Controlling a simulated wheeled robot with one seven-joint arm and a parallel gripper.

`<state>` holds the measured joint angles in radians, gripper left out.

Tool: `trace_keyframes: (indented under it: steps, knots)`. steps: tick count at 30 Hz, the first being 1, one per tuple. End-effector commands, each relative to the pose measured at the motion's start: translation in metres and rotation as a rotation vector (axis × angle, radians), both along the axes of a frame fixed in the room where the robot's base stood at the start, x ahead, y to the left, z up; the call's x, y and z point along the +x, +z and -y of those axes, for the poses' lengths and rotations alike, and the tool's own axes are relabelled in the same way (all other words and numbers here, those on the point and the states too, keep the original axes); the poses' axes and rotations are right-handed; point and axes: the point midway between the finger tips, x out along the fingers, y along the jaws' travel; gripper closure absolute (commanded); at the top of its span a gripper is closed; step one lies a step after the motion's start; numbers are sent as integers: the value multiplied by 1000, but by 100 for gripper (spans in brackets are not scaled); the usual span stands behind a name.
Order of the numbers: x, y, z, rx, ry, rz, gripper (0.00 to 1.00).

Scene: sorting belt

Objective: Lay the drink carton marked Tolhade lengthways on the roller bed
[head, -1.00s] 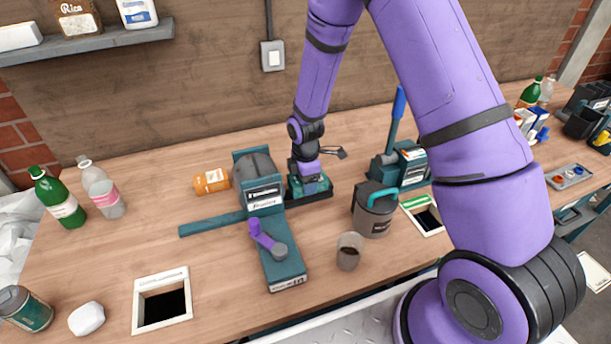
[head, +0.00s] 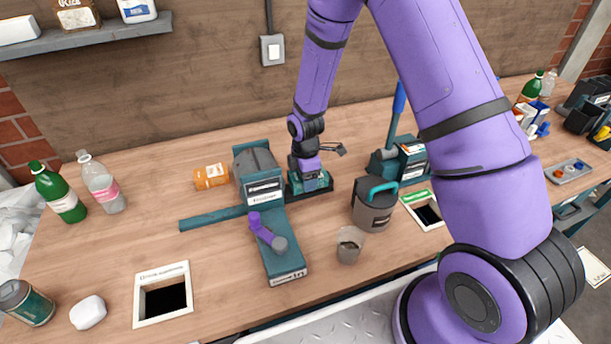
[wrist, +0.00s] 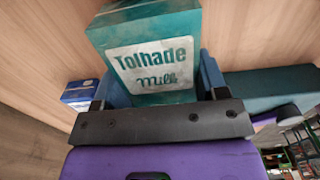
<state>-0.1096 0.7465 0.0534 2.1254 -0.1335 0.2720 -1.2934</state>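The teal drink carton marked Tolhade (wrist: 150,55) fills the upper middle of the wrist view, its white label facing the camera. My gripper (wrist: 160,92) has a blue finger on each side of it, and both look pressed to its sides. In the head view my gripper (head: 309,172) points down with the carton (head: 316,184) at its fingertips. The carton is low over or on a dark, low bed (head: 323,192), which looks like the roller bed, right of a teal-grey machine. Contact between carton and bed is hidden.
The teal-grey machine (head: 258,180) stands close left of my gripper, with an orange bottle (head: 211,176) beyond it. A grey pail with teal handle (head: 374,210) and a cup (head: 349,246) stand to the right. The bench's front left has a framed opening (head: 163,315).

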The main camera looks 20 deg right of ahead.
Motion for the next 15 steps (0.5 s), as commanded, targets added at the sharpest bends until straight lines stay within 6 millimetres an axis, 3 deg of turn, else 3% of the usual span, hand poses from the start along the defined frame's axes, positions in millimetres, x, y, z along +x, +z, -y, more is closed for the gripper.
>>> trace_keyframes:
  steps: [1, 3, 4, 15]
  knots:
    - [0, 0, 0, 0, 0, 0, 23]
    - [0, 0, 0, 0, 0, 0, 7]
    - [0, 0, 0, 0, 0, 0, 5]
    - [1, 7, 0, 1, -1, 2, 5]
